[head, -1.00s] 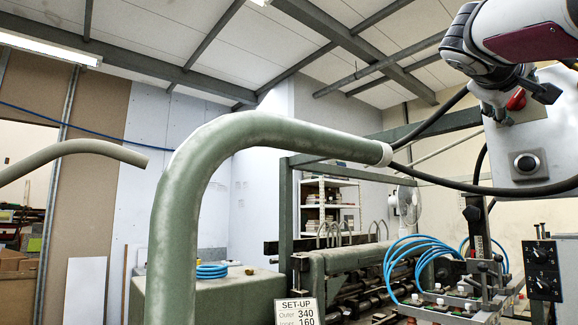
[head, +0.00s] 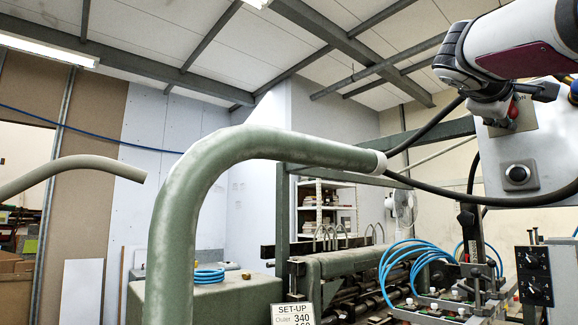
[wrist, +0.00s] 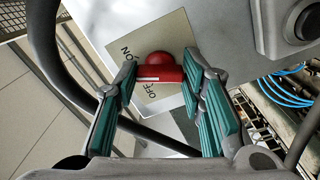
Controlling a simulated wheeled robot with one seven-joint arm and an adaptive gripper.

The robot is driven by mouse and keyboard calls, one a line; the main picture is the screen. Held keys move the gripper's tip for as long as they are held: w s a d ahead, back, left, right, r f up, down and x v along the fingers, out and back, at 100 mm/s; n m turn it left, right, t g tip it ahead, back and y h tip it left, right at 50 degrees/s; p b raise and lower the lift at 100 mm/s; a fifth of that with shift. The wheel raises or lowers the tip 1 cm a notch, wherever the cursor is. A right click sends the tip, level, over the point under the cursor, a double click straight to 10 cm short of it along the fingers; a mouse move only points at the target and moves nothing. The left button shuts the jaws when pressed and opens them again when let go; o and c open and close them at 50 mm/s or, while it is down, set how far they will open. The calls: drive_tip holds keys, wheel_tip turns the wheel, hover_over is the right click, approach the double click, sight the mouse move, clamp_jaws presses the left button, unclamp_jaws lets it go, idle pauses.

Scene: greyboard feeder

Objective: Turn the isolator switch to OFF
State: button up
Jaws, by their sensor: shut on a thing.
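The isolator switch has a red handle (wrist: 160,73) with a white line along it, on a pale plate (wrist: 178,32) marked ON and OFF. In the wrist view the OFF lettering (wrist: 150,90) lies just below the handle and ON lies to its upper left. My gripper (wrist: 160,66) has one teal-padded finger at each end of the handle and is shut on it. In the head view my gripper (head: 522,92) is at the grey box, and only a small part of the red handle (head: 513,109) shows. Which mark the handle points to is hard to tell.
The grey box (head: 552,150) also carries a round black button (head: 517,173) below the switch. Thick black cables run left of the box. A large green pipe (head: 255,143) crosses the middle. Blue hoses (head: 400,262) and a machine lie below.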

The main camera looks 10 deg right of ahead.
drive_tip(key=shift+n+p, duration=4.3)
drive_tip(key=shift+n, duration=2.7)
drive_tip(key=o, duration=1.1)
drive_tip(key=shift+o, duration=0.2)
drive_tip(key=shift+a, duration=0.1)
drive_tip(key=v, duration=1.2)
drive_tip(key=shift+f, duration=0.1)
